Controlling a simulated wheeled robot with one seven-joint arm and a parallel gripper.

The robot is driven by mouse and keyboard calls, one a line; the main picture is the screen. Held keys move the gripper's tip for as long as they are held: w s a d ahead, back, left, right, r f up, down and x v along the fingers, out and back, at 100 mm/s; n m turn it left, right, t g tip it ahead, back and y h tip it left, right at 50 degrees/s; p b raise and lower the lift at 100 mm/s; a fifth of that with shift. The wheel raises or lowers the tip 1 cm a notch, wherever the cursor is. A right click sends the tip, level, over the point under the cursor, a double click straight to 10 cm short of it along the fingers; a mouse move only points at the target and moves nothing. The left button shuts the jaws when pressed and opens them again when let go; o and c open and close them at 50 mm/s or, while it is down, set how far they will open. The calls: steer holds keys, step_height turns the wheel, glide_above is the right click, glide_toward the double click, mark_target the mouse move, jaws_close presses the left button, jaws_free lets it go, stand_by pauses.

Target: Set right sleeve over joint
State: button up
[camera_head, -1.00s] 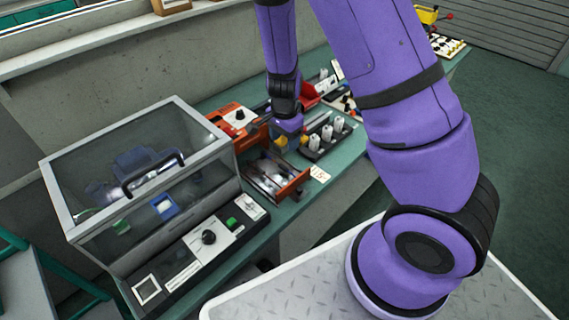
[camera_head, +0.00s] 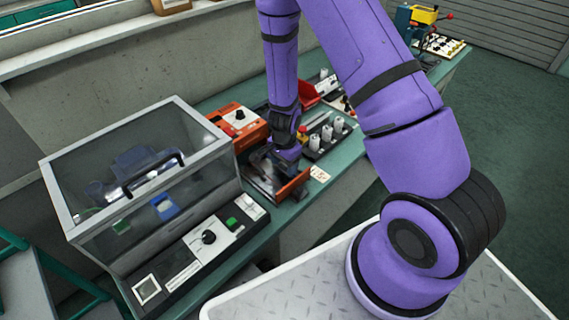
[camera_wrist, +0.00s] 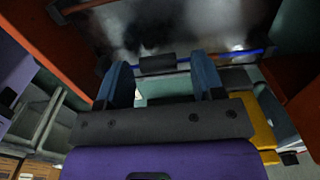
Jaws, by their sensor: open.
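My gripper (camera_wrist: 160,76) is open, with its two blue fingers apart. A short dark sleeve (camera_wrist: 157,63) shows between and just beyond the fingertips in the wrist view; I cannot tell whether they touch it. A joint cannot be made out.
An orange box with a dial (camera_head: 238,120) stands just behind the fixture. A rack of white cylinders (camera_head: 326,138) is to the right, with a red bin (camera_head: 308,97) behind. A clear-covered case (camera_head: 140,170) stands to the left. Orange side walls flank the gripper in the wrist view.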

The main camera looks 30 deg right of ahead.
jaws_close()
steer(key=shift+w+a, duration=0.25)
steer(key=shift+w, duration=0.5)
steer(key=shift+w+a, duration=0.2)
steer(key=shift+w, duration=0.6)
steer(key=shift+w+a, duration=0.25)
steer(key=shift+w, duration=0.5)
jaws_free()
step_height(320, 180, up, 11)
steer(key=shift+f, duration=0.15)
